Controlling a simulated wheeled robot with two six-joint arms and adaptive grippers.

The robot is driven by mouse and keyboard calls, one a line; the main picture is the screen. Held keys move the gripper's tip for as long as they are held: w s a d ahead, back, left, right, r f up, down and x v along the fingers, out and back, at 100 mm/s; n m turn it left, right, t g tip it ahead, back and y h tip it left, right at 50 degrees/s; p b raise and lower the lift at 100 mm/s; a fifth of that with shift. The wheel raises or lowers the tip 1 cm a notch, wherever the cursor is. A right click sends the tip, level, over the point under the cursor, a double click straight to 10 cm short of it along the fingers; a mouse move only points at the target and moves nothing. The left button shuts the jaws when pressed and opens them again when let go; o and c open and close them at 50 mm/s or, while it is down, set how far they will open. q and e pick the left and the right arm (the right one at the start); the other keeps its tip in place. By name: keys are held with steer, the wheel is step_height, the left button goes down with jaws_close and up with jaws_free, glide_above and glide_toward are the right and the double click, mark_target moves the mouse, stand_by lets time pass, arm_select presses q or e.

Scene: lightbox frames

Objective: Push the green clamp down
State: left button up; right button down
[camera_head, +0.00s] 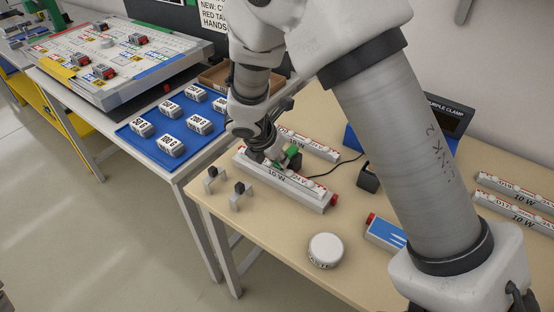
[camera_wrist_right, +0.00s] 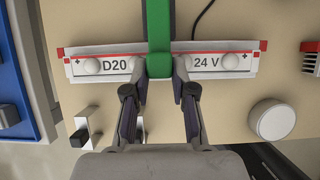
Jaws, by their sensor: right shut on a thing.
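The green clamp (camera_head: 293,151) shows as a small green piece at my right gripper (camera_head: 273,158) in the head view, partly hidden by it. In the right wrist view the green clamp (camera_wrist_right: 158,35) is an upright green bar crossing the middle of a white light strip (camera_wrist_right: 232,62) marked D20 and 24 V. The fingers of my right gripper (camera_wrist_right: 159,84) are on either side of the clamp's near end, shut on it. In the head view the strip lies in a grey fixture (camera_head: 312,203) with a red end. My left gripper is not in view.
A white round puck (camera_head: 325,250) and two small black-topped posts (camera_head: 240,190) stand near the front of the table. A black box (camera_head: 368,178) is right of the strip. A blue mat (camera_head: 150,146) with several weights is at left. My arm hides much of the right side.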

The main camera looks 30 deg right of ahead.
steer(key=shift+s+a+f+h+b, duration=0.25)
steer(key=shift+f+h+b, duration=0.15)
steer(key=shift+f+b, duration=0.1)
steer(key=c, duration=1)
jaws_free()
steer(key=shift+o, duration=0.2)
steer(key=shift+w, duration=0.1)
steer(key=shift+r, duration=0.1)
step_height(320, 180, up, 10)
